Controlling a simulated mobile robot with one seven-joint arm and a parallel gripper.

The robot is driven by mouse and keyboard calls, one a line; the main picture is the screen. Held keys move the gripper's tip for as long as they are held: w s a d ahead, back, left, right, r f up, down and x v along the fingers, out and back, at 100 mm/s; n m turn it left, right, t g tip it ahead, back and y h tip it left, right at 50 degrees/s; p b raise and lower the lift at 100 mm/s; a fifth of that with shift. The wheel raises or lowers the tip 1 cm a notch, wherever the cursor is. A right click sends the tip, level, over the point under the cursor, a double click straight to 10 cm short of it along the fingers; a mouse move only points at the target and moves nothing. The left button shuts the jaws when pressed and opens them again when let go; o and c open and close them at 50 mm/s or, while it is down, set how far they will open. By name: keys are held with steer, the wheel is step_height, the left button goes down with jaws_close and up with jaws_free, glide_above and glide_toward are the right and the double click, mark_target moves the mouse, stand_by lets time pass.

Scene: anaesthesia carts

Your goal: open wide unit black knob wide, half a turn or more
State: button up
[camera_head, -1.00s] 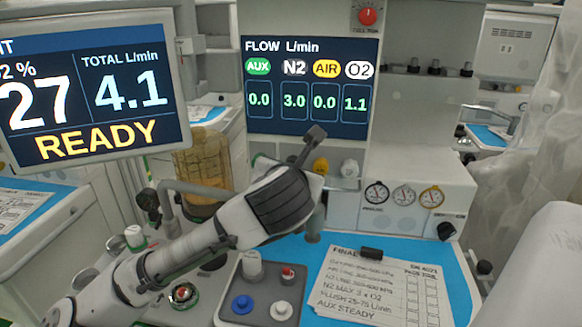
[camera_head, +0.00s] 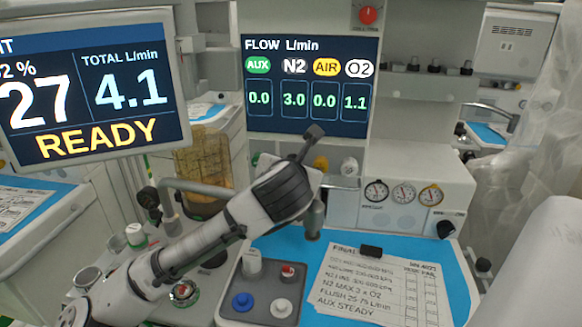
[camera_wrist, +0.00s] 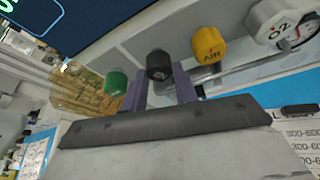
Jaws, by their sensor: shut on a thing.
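The black knob (camera_wrist: 159,64) sits in a row of knobs below the flow screen. In the wrist view it lies between the two purple-grey fingers of my gripper (camera_wrist: 160,76), which is shut on it. The green knob (camera_wrist: 116,82) is to its left and the yellow AIR knob (camera_wrist: 209,45) to its right. In the head view my wrist hides the black knob and the fingers. The flow screen (camera_head: 307,85) reads N2 3.0, AUX 0.0, AIR 0.0 and O2 1.1.
The white O2 knob (camera_wrist: 272,24) is at the row's right end. A grey tray (camera_head: 229,297) with several small knobs or buttons and a paper checklist (camera_head: 365,285) lie below my arm. A monitor (camera_head: 90,85) stands at left. Gauges (camera_head: 404,193) are at right.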

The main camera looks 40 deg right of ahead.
steer(key=shift+n, duration=0.3)
steer(key=n+g+h, duration=0.1)
steer(key=n, duration=0.1)
steer(key=n+g+h+b, duration=0.1)
steer(key=n, duration=0.1)
steer(key=n+g+h, duration=0.1)
steer(key=n, duration=0.1)
steer(key=shift+w+a+f+n+g+h+b, duration=0.1)
steer(key=shift+w+a+n+g+h+b, duration=0.1)
steer(key=shift+w+n+g+h+b, duration=0.15)
steer(key=shift+s, duration=0.1)
stand_by(0.6)
steer(key=o, duration=1)
steer(key=b+v, duration=0.2)
steer(key=v, duration=1.2)
steer(key=shift+f, duration=0.1)
